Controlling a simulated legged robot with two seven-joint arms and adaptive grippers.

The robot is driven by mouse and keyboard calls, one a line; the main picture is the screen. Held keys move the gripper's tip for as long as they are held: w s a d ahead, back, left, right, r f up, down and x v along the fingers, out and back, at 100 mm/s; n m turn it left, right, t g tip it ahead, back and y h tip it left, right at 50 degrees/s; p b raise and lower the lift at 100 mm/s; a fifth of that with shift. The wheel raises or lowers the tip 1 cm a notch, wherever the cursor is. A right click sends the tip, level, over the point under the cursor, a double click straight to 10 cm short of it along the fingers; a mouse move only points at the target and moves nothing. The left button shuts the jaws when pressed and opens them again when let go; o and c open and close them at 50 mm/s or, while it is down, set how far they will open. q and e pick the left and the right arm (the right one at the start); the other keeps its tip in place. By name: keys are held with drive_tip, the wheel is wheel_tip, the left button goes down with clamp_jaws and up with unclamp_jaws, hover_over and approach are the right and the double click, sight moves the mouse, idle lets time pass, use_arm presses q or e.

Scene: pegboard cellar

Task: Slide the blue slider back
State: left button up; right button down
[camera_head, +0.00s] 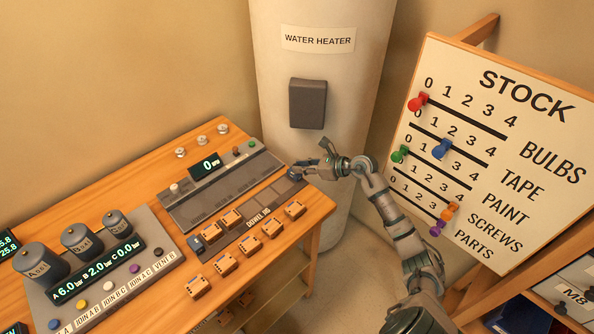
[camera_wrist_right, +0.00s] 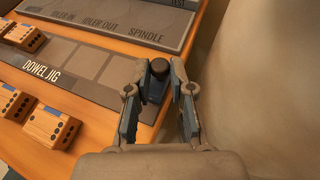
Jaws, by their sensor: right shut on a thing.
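The blue slider (camera_wrist_right: 153,92) is a dark blue-grey block with a round dark knob on top, at the right end of the dowel jig (camera_wrist_right: 75,70). In the head view the slider (camera_head: 293,174) shows only as a small dark shape by my fingers. My right gripper (camera_head: 303,169) reaches in from the right at the bench's right edge. In the right wrist view my right gripper (camera_wrist_right: 163,75) has its fingers on both sides of the knob, shut on the slider. The fingers hide part of the block. My left gripper is not in view.
Several drilled wooden blocks (camera_head: 272,226) stand on and before the jig. A grey panel (camera_head: 220,187) lies behind it. The water heater (camera_head: 318,85) stands close behind my right gripper. The stock board (camera_head: 475,180) with coloured pegs is at the right.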

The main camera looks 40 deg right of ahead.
drive_tip(key=shift+d+r, duration=0.2)
drive_tip(key=shift+r, duration=0.1)
drive_tip(key=c, duration=1)
unclamp_jaws()
drive_tip(key=shift+w+d, duration=0.1)
drive_tip(key=shift+c, duration=0.2)
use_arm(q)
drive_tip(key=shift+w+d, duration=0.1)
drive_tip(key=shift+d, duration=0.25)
use_arm(e)
drive_tip(key=shift+d+f, duration=0.15)
drive_tip(key=shift+f, duration=0.1)
